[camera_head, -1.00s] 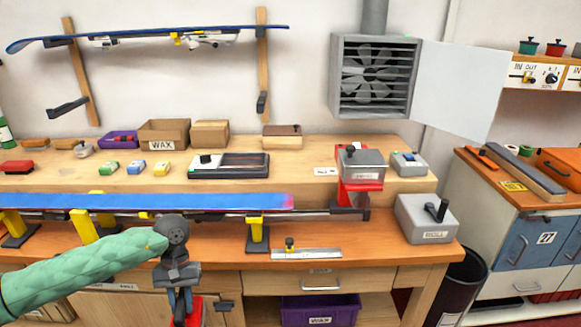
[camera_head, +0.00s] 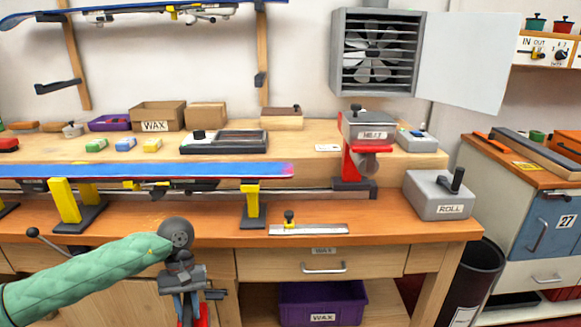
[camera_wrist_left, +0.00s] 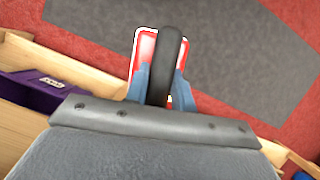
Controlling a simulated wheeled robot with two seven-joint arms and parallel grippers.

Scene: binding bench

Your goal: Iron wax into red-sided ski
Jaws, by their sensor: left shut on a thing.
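My left gripper (camera_head: 188,300) hangs low in front of the bench, below the ski. In the left wrist view, its blue-grey fingers (camera_wrist_left: 160,88) are shut on the black handle of a red iron (camera_wrist_left: 146,48). Little of the iron shows in the head view (camera_head: 203,316). A blue-topped ski (camera_head: 150,171) lies level on yellow supports along the bench. A thin red edge shows beneath its blue top, with a pinkish end at right. Another blue ski (camera_head: 130,11) hangs on the wall rack. Small green, blue and yellow blocks lie before the WAX box (camera_head: 155,115). My right gripper is not in view.
A scraper-like metal strip (camera_head: 308,230) lies on the front bench top. A purple bin (camera_head: 322,303) sits underneath. A dark waste bin (camera_head: 472,280) stands at right.

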